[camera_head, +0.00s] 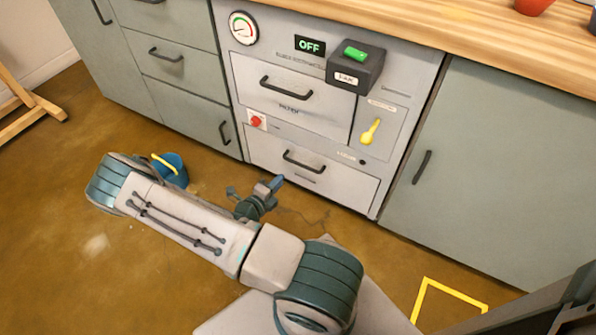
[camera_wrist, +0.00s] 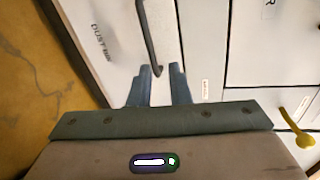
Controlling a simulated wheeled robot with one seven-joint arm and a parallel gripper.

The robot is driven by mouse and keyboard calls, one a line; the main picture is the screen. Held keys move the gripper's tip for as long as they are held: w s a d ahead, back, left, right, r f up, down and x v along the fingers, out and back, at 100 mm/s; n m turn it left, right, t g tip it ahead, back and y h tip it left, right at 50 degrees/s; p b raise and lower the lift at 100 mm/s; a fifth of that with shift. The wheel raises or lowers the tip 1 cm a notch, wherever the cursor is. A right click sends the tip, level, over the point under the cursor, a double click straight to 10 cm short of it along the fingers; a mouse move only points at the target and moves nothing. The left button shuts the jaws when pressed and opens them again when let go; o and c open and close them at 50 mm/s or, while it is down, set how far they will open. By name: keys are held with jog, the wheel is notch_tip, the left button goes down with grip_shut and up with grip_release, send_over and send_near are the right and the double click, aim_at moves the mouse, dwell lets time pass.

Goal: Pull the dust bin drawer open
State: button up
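The dust bin drawer (camera_head: 330,187) is the low light-grey front in the cabinet's middle unit, and it looks shut. Its dark bar handle (camera_head: 303,163) also shows in the wrist view (camera_wrist: 149,36), where the drawer front (camera_wrist: 110,55) carries the words "DUST BIN". My gripper (camera_head: 277,182) is low in front of the drawer. In the wrist view its two blue fingers (camera_wrist: 161,68) stand apart with nothing held. One end of the handle shows in the gap between the fingertips; I cannot tell whether the fingers reach around it.
Above are the filter drawer (camera_head: 315,118), a red knob (camera_head: 256,121), a yellow lever (camera_head: 370,131) and a fan box (camera_head: 355,68) with a green switch. A sign (camera_head: 310,46) reads OFF. A blue bucket (camera_head: 171,170) stands on the floor left of my gripper.

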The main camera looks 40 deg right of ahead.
aim_at(298, 163)
jog(key=shift+n, duration=0.8)
jog(key=shift+a+f+b+x, duration=0.1)
jog(key=shift+f+b+x, duration=0.5)
jog(key=shift+x, duration=1.85)
jog(key=shift+a+f+b+x, duration=0.1)
jog(key=shift+b+x, duration=0.95)
jog(key=shift+x, duration=1.35)
jog(key=shift+a+f+b+x, duration=0.1)
jog(key=shift+f+b+x, duration=0.5)
jog(key=shift+x, duration=1.85)
jog(key=shift+w+r, duration=0.1)
jog(key=shift+r, duration=0.2)
grip_shut()
jog(key=shift+a+t, duration=0.1)
jog(key=shift+t, duration=0.2)
